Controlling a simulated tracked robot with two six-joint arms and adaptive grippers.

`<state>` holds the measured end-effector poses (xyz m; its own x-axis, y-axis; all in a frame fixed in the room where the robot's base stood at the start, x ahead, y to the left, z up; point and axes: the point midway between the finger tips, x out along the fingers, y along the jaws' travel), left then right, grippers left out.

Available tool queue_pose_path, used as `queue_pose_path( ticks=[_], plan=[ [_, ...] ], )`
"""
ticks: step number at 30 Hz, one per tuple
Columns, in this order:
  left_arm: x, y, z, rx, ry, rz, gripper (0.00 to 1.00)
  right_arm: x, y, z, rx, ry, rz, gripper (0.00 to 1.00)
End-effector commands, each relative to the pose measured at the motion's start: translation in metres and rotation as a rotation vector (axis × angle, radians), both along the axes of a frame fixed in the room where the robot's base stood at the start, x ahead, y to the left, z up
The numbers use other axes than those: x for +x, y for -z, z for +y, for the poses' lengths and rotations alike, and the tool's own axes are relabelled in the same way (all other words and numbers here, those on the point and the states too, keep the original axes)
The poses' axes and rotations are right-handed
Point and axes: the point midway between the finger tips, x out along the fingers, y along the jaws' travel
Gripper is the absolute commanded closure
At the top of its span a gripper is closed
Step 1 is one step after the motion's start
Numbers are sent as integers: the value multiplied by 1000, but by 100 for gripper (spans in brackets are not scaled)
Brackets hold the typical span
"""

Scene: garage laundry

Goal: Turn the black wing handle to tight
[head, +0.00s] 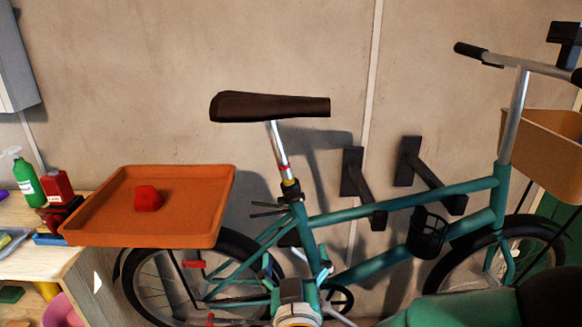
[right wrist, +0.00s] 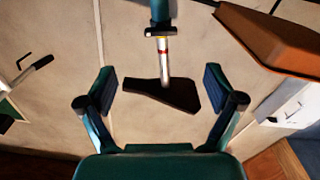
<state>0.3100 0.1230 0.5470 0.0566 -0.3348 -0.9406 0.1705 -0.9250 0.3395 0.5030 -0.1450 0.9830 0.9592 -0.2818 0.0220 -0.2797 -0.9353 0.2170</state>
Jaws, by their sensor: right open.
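The black wing handle (head: 267,209) appears as thin dark bars sticking out left of the top of the bicycle's seat tube, in the head view. The black collar (head: 290,189) sits just above it around the silver seat post (head: 279,148), which has a red band; the collar also shows in the right wrist view (right wrist: 158,31). My right gripper (head: 295,267) is below the handle, open and apart from it. Its two teal fingers (right wrist: 160,88) stand wide with nothing between them gripped. I cannot make out the handle clearly in the wrist view. My left gripper is out of view.
The brown saddle (head: 270,106) tops the post. An orange tray (head: 110,220) with a red lump (head: 148,198) stands left. Black wall brackets (head: 364,188) stick out behind the teal frame (head: 400,204). A workbench (head: 30,266) with bottles is far left.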

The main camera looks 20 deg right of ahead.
Motion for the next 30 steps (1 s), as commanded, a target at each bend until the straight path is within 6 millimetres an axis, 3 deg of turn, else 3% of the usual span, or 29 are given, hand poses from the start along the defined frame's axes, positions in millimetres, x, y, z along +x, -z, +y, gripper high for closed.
queue_pose_path(
  ticks=[1, 3, 8, 14, 30],
  plan=[
    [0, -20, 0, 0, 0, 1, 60, 0, -12, 2, -10, -6, 18, 8],
    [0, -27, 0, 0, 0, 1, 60, 1, -15, 3, -13, -6, 26, 8],
    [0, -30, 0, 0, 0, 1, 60, 4, -17, 2, -13, -5, 28, 8],
    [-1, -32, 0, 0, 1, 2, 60, 25, -16, -5, -10, 0, 28, 8],
    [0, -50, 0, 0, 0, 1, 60, 131, -17, -35, -9, -3, 27, 8]
  ],
)
